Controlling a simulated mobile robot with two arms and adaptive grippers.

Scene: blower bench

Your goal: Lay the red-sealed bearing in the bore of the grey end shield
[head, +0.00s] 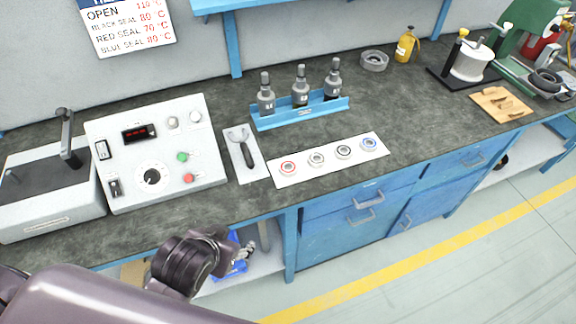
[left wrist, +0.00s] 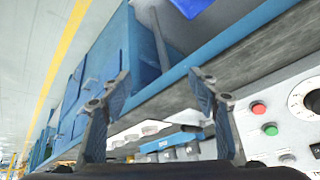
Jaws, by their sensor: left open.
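The red-sealed bearing (head: 288,168) lies at the left end of a row of bearings on a white mat (head: 283,183) near the bench's front edge. A round grey part with an open centre, which looks like the end shield (head: 374,61), stands at the back of the bench, left of a yellow bottle. My left gripper (head: 245,250) is in front of the bench edge, low and left of the mat, apart from the bearing. In the left wrist view its two fingers (left wrist: 160,88) are spread with nothing between them. My right gripper is not in view.
A blue rack (head: 300,114) with several grey tool holders stands behind the mat. A white control box (head: 158,150) and a tray with a dark-handled tool (head: 246,150) are to the left. A wooden board (head: 502,104) lies right.

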